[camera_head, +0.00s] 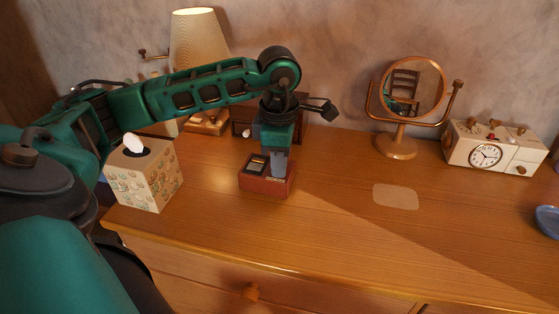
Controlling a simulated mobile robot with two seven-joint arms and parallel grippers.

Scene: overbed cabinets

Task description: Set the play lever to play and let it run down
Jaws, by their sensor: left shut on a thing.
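A small red-brown box (267,182) with a dark framed opening in its top stands on the dresser, left of centre. I take it for the music box. My left arm comes in from the left and reaches down over it. My left gripper (278,176) points straight down at the right part of the box's top and is shut on a part of it. The fingers hide what they grip, and I cannot make out the play lever. My right gripper is not in view.
A patterned tissue box (146,178) stands left on the dresser top (330,215). A lamp (198,45) and a dark wooden box (241,122) are behind my arm. A round mirror (396,146), cream clock (490,150), blue dish (547,222) and pale mat (395,196) are right. The front middle is clear.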

